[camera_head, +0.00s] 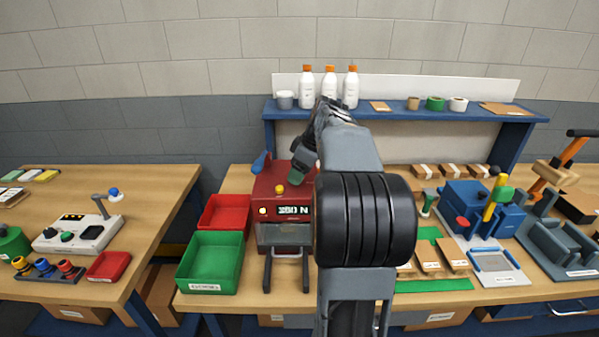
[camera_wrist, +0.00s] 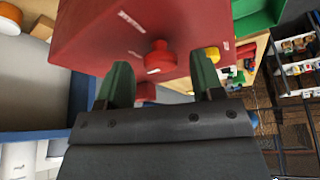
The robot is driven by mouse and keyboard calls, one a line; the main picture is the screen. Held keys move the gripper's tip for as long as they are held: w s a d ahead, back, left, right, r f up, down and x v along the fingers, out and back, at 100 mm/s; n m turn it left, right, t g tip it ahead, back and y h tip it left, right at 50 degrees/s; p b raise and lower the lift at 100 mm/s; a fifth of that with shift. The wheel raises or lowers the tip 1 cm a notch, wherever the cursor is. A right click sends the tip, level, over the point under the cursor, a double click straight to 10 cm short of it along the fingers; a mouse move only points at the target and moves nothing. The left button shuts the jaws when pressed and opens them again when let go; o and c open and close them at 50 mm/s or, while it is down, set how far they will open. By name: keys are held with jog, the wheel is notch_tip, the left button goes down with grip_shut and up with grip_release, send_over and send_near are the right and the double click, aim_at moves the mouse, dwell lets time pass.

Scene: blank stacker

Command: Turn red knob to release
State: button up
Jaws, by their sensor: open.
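A red machine (camera_head: 268,186) with a small display stands on the middle bench. In the wrist view, its red body (camera_wrist: 100,35) fills the upper part, and a red knob (camera_wrist: 160,57) sticks out of it. My gripper (camera_wrist: 160,64) is open, with one green finger on each side of the knob in the picture. I cannot tell whether the fingers touch the knob. In the head view, my gripper (camera_head: 291,176) is over the top of the red machine, and my arm hides its right side. The red knob cannot be made out there.
A yellow button (camera_head: 280,189) and a blue lever (camera_head: 259,163) are on the red machine. Red (camera_head: 226,212) and green (camera_head: 211,262) bins stand to its left. A blue machine (camera_head: 472,207) stands to the right. A blue shelf (camera_head: 400,113) with bottles is behind.

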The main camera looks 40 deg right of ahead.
jog(key=shift+f, duration=0.15)
jog(key=c, duration=0.9)
